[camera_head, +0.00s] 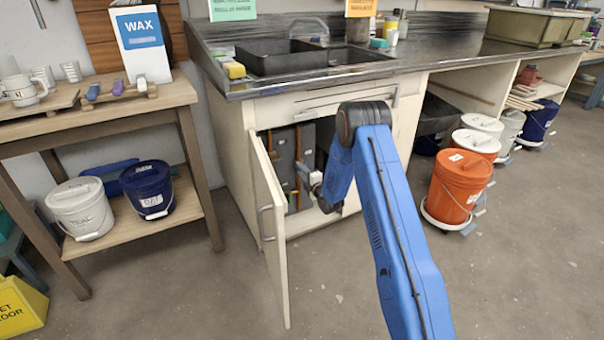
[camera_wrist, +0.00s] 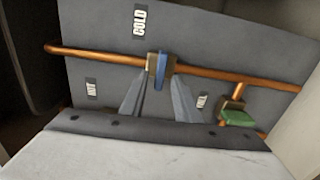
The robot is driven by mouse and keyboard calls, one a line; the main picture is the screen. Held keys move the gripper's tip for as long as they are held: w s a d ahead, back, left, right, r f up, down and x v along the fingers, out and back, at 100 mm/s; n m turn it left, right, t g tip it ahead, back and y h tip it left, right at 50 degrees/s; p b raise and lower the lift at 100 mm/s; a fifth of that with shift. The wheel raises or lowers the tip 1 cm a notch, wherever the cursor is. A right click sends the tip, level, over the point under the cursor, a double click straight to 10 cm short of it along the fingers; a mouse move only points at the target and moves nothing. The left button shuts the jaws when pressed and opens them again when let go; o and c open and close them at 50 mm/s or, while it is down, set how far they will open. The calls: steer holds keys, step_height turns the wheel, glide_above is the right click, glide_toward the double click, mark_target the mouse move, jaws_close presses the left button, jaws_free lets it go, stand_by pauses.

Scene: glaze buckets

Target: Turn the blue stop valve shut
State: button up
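The blue stop valve handle (camera_wrist: 160,70) sits on a brass body on a copper pipe (camera_wrist: 100,54), under a COLD label (camera_wrist: 139,22). The handle stands crosswise to the pipe. My gripper (camera_wrist: 160,82) is open, with one grey finger on each side of the handle's lower part. The fingertips are close to the valve body; whether they touch it cannot be told. In the head view my arm reaches into the open sink cabinet, and the valve cannot be clearly made out there.
A green valve handle (camera_wrist: 237,118) sits on a branch pipe to the right. The cabinet door (camera_head: 270,215) stands open left of my arm. The sink counter (camera_head: 330,80) is above. Orange buckets (camera_head: 458,187) stand at right; a side table (camera_head: 120,108) stands at left.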

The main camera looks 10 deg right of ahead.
steer(key=shift+s, duration=0.1)
steer(key=v, duration=1.7)
steer(key=shift+s+d+r, duration=0.1)
